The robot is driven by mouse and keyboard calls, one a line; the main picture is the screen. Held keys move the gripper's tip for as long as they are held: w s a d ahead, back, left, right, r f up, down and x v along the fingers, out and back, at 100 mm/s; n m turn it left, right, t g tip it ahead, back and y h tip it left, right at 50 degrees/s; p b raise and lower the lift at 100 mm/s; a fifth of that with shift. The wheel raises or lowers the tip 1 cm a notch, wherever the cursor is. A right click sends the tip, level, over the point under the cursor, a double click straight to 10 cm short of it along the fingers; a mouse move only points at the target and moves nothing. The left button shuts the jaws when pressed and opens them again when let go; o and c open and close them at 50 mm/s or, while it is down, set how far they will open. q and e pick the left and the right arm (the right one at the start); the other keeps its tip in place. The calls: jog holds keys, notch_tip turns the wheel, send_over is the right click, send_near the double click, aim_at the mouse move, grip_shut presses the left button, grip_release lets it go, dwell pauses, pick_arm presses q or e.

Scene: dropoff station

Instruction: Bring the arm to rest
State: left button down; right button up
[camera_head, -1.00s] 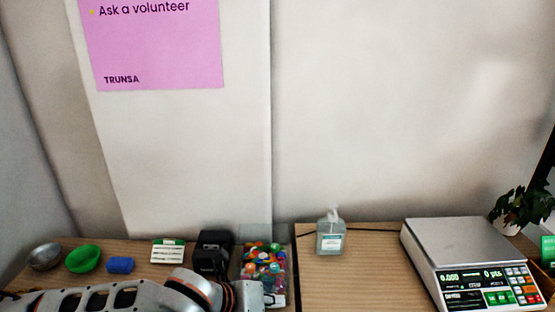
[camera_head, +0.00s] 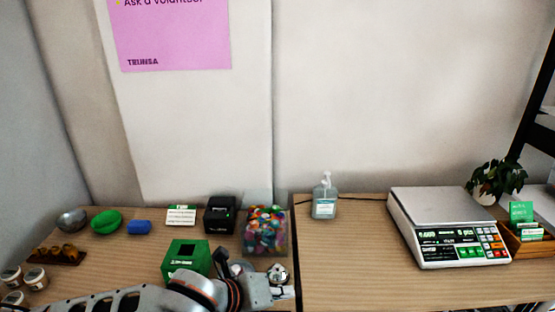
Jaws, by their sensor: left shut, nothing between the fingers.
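My left arm (camera_head: 120,300) comes in from the lower left and lies low across the front of the left table. My left gripper (camera_head: 284,292) is at its right end, near the gap between the two tables. It is shut and empty, and touches nothing that I can make out. A green box with a dark square opening (camera_head: 187,257) stands just behind the arm. My right gripper is not in view.
A clear bin of colourful caps (camera_head: 265,232), a black device (camera_head: 220,215), a green bowl (camera_head: 107,221) and a metal bowl (camera_head: 72,220) stand at the back left. The right table holds a sanitizer bottle (camera_head: 324,198) and a scale (camera_head: 447,240); its front middle is clear.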

pick_arm(q)
jog(key=s+a+f+n+t+y, duration=0.15)
jog(key=a+n+t+y, duration=0.25)
jog(key=a+n, duration=1.2)
jog(key=s+a+f+n+g+y, duration=0.1)
jog(key=s+a+f+n+y, duration=0.25)
jog(key=a, duration=0.35)
jog(key=s+a+f+n+g+y, duration=0.1)
jog(key=s+a+f+n+y, duration=0.1)
jog(key=s+a+n, duration=0.4)
jog(key=s+a+f+n+g+y, duration=0.1)
jog(key=s+a+f+n+y, duration=0.2)
jog(key=a, duration=0.6)
jog(key=d+f+n+t+h, duration=0.2)
jog(key=d+f+h, duration=0.5)
jog(key=d+f, duration=0.8)
jog(key=shift+w+f+t, duration=0.2)
jog(key=shift+w+t, duration=0.05)
jog(key=shift+t, duration=0.25)
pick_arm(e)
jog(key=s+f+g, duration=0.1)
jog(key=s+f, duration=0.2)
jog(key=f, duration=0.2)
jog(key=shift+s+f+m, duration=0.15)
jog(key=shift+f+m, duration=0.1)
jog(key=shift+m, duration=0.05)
